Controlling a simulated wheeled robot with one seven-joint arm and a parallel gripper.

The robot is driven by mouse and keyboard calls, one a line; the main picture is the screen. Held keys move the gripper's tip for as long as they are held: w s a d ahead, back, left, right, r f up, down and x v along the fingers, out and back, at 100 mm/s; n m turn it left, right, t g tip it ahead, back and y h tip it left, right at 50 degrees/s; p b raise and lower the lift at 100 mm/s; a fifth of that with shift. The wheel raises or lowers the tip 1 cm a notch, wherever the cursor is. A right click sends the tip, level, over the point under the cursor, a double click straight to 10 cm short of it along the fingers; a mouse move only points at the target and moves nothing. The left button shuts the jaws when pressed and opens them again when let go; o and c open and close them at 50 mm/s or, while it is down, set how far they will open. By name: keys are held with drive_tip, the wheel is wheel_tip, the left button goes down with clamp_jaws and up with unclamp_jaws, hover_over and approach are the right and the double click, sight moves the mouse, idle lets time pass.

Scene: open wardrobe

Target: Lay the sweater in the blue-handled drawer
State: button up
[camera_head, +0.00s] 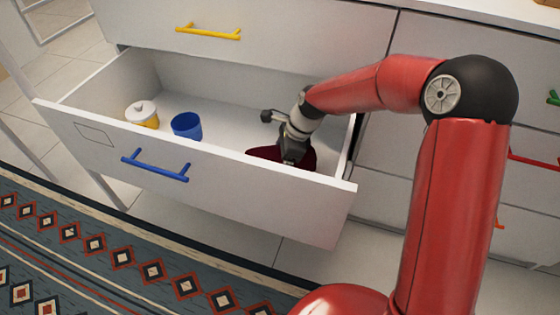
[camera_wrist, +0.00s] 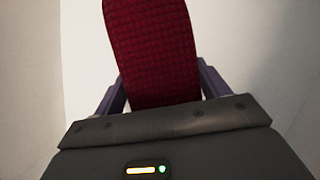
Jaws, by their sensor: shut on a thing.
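The dark red sweater (camera_head: 267,153) is inside the open drawer with the blue handle (camera_head: 155,169), at its right end. The drawer's front panel (camera_head: 230,182) hides the sweater's lower part. My gripper (camera_head: 291,158) reaches down into the drawer and is shut on the sweater. In the wrist view the red knitted sweater (camera_wrist: 152,50) stands out between the two fingers, with pale drawer surfaces around it. I cannot tell whether the sweater touches the drawer floor.
A yellow jar with a white lid (camera_head: 142,114) and a blue cup (camera_head: 187,125) stand in the drawer's left half. The drawer floor (camera_head: 225,120) between the cup and my gripper is clear. A closed yellow-handled drawer (camera_head: 208,33) is above. A patterned rug (camera_head: 120,260) lies in front.

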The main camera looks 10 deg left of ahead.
drive_tip(key=shift+f, duration=0.5)
drive_tip(key=shift+f, duration=0.15)
drive_tip(key=o, duration=1.1)
drive_tip(key=shift+c, duration=0.2)
drive_tip(key=p+v, duration=0.1)
drive_tip(key=v, duration=1.1)
drive_tip(key=shift+p, duration=0.3)
